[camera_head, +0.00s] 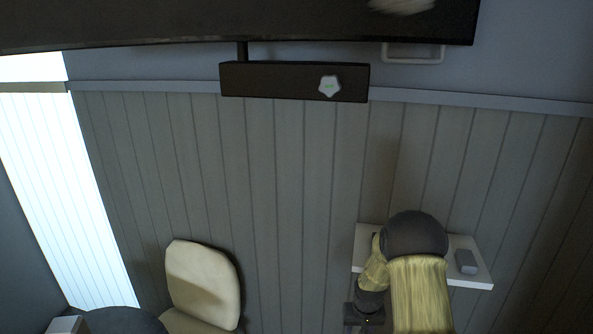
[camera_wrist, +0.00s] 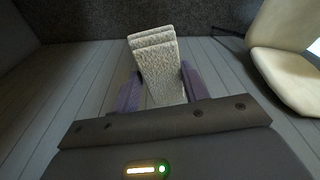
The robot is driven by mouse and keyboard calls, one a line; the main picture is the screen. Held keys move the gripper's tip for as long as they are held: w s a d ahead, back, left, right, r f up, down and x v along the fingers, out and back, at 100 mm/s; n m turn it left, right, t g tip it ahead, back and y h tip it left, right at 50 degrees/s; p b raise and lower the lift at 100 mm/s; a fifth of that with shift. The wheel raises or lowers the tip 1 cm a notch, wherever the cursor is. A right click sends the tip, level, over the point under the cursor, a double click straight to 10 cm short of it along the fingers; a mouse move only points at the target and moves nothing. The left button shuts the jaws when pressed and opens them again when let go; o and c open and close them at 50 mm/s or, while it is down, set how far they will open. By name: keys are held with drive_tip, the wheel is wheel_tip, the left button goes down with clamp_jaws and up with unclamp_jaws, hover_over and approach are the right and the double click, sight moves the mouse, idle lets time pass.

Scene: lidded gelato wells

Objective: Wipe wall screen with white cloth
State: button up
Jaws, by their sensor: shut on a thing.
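The wall screen (camera_head: 220,18) is a wide dark panel along the top of the head view, and its upper part is cut off. A pale whitish smear (camera_head: 402,4) shows on it near the upper right. My gripper (camera_wrist: 161,88) is in the wrist view, its two purple fingers on either side of the folded, rough white cloth (camera_wrist: 153,58). It is shut on the cloth, which sticks out beyond the fingertips. The screen does not show in the wrist view. In the head view my arm hangs low at the right, below the screen, and the cloth cannot be made out.
A black box (camera_head: 270,82) with a white badge (camera_head: 329,87) hangs under the screen. A white wall shelf (camera_head: 470,274) with a grey block (camera_head: 466,262) is beside my arm. A cream chair (camera_head: 205,285) stands lower left; it also shows in the wrist view (camera_wrist: 283,55).

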drive_tip(key=a+f, duration=0.3)
drive_tip(key=shift+w, duration=0.2)
drive_tip(key=s+f, duration=0.3)
drive_tip(key=s, duration=0.5)
drive_tip(key=shift+s, duration=0.35)
drive_tip(key=shift+d+f, duration=0.1)
drive_tip(key=shift+d, duration=0.05)
